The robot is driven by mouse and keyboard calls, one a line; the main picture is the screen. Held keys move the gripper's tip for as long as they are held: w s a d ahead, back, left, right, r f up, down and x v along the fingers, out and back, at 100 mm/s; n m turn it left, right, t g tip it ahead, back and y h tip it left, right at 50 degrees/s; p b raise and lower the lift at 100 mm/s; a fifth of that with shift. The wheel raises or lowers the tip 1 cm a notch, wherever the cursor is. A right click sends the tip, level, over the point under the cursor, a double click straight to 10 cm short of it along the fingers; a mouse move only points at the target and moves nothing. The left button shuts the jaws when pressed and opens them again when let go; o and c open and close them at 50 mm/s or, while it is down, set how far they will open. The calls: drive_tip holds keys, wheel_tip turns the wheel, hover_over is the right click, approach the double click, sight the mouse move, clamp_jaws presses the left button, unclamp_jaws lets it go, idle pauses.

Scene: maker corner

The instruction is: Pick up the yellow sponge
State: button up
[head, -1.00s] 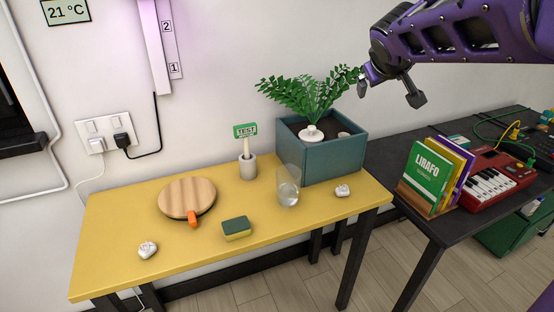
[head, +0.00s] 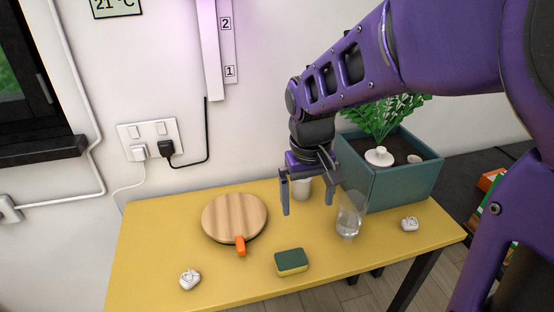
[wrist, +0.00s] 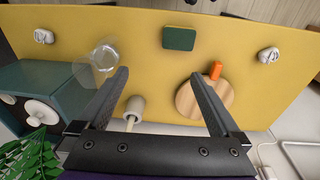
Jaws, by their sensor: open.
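The yellow sponge (head: 291,262) with a dark green top lies flat near the front edge of the yellow table (head: 180,270). In the wrist view its green side (wrist: 179,38) shows near the top, beyond my fingertips. My gripper (head: 310,208) is open and empty, pointing down above the table, behind the sponge and apart from it. In the wrist view my gripper (wrist: 160,78) has its two fingers spread wide, with bare table between the tips.
A glass (head: 349,222) stands right of the sponge, a round wooden board (head: 234,214) with an orange handle to its left. A white pot (head: 302,188) stands behind my gripper. A teal planter (head: 400,185) is at the back right. Crumpled white objects lie at left (head: 190,279) and right (head: 409,224).

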wheel_tip(320, 180, down, 2)
drive_tip(key=s+a+g, duration=0.1)
drive_tip(key=a, duration=0.2)
drive_tip(key=b, duration=0.3)
hover_over(291, 258)
wheel_tip(291, 258, down, 11)
drive_tip(key=shift+s+r, duration=0.1)
drive_tip(key=shift+f+b, duration=0.4)
drive_tip(key=shift+f, duration=2.45)
drive_tip(key=c, duration=0.9)
wheel_tip(291, 258, up, 10)
drive_tip(key=shift+r+p, duration=0.1)
drive_tip(key=shift+p, duration=1)
drive_tip(key=shift+c, duration=0.3)
